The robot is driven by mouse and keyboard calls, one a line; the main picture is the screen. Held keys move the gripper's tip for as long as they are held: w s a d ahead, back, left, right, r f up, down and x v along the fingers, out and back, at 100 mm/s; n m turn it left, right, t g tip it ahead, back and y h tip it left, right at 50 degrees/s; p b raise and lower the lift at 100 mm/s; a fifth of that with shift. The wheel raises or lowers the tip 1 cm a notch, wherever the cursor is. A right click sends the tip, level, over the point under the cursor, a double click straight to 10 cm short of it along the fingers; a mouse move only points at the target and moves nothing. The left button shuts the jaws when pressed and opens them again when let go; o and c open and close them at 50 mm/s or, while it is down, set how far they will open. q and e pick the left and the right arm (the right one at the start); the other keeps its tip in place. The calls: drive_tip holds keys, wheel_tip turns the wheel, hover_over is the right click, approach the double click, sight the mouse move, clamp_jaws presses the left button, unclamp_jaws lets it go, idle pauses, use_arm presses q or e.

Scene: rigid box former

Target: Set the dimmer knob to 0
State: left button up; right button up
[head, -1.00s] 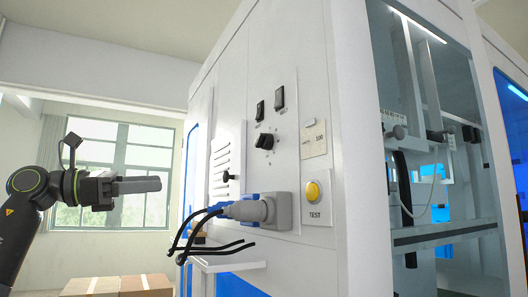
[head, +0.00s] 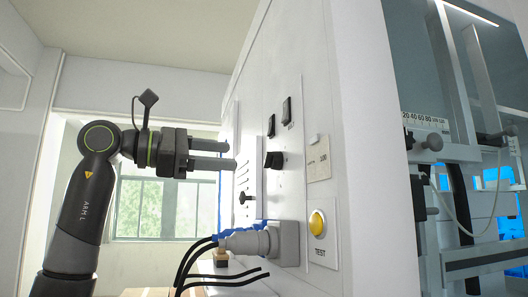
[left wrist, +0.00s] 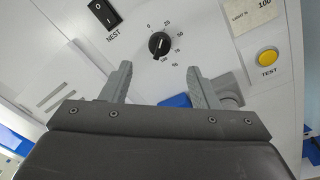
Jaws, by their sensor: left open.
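The dimmer knob (head: 274,160) is a black knob on the white panel of the machine. In the left wrist view the knob (left wrist: 159,44) sits within a printed scale with marks such as 0, 25, 50 and 75. A pale line shows on its face, but I cannot tell for sure which mark it points to. My left gripper (head: 231,155) is open and empty, left of the knob and apart from it. In the left wrist view the knob lies just beyond the gap between the fingertips (left wrist: 159,70). My right gripper is out of view.
A grey plug connector (head: 285,243) with black cables (head: 205,260) sits below. A yellow TEST button (head: 317,224) and a small label card (head: 318,158) are to the right.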

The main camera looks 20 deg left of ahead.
sight(266, 158)
use_arm(q)
drive_tip(key=p+x, duration=0.2)
drive_tip(key=x, duration=0.5)
drive_tip(key=shift+w+d+r, duration=0.1)
drive_tip(key=shift+w+d, duration=0.1)
drive_tip(key=shift+d, duration=0.05)
drive_tip(key=shift+w+d+p, duration=0.25)
drive_tip(key=shift+d+p, duration=0.05)
drive_tip(key=shift+p, duration=0.05)
drive_tip(key=shift+w+d, duration=0.25)
drive_tip(key=shift+d, duration=0.1)
drive_tip(key=shift+s+a, duration=0.1)
drive_tip(key=shift+a, duration=0.1)
drive_tip(key=shift+c, duration=0.7)
drive_tip(key=c, duration=0.8)
drive_tip(key=shift+c, duration=0.2)
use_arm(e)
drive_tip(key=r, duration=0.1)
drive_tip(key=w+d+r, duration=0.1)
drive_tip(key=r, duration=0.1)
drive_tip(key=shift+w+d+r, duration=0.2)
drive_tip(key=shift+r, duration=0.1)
use_arm(q)
drive_tip(key=shift+n, duration=0.3)
